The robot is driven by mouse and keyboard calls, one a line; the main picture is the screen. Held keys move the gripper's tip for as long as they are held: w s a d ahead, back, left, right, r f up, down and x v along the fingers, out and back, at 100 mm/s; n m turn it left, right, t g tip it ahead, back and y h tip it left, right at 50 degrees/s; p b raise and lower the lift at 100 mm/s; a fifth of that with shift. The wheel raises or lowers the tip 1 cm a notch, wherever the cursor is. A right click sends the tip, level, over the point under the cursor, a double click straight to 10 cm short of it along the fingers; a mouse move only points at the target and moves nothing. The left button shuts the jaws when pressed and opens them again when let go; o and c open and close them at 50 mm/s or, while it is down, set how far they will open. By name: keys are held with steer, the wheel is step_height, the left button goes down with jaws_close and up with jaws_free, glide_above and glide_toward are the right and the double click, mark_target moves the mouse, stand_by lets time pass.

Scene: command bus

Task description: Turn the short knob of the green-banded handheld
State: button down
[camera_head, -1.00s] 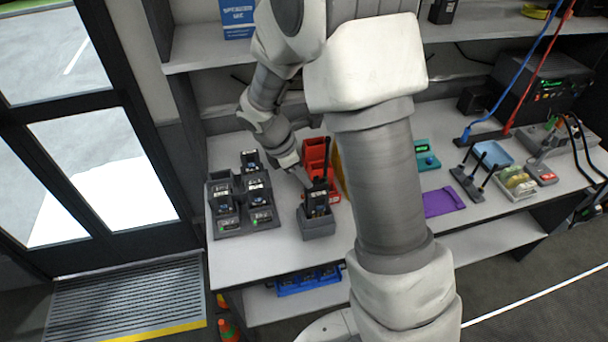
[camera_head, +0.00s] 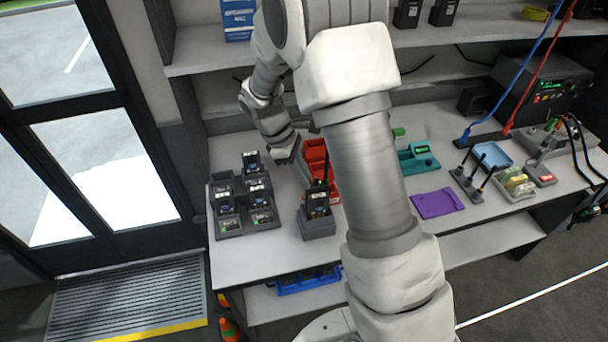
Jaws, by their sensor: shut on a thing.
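A dark handheld (camera_head: 318,200) with a thin upright antenna stands in a single grey cradle (camera_head: 319,228) on the bench. I cannot clearly make out its green band or its short knob at this size. More dark handhelds (camera_head: 256,186) stand in a grey multi-slot rack (camera_head: 238,232) to the left.
Red bins (camera_head: 315,155) stand just behind the cradle, partly hidden by my arm. Right of my arm are a teal device (camera_head: 420,157), a purple mat (camera_head: 437,203) and a blue tray (camera_head: 492,154). The bench front between rack and cradle is clear. A shelf (camera_head: 210,62) crosses above.

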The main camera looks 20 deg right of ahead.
stand_by(0.3)
steer(key=c, duration=0.8)
jaws_free()
steer(key=shift+c, duration=0.2)
steer(key=v, duration=1.7)
steer(key=shift+r, duration=0.2)
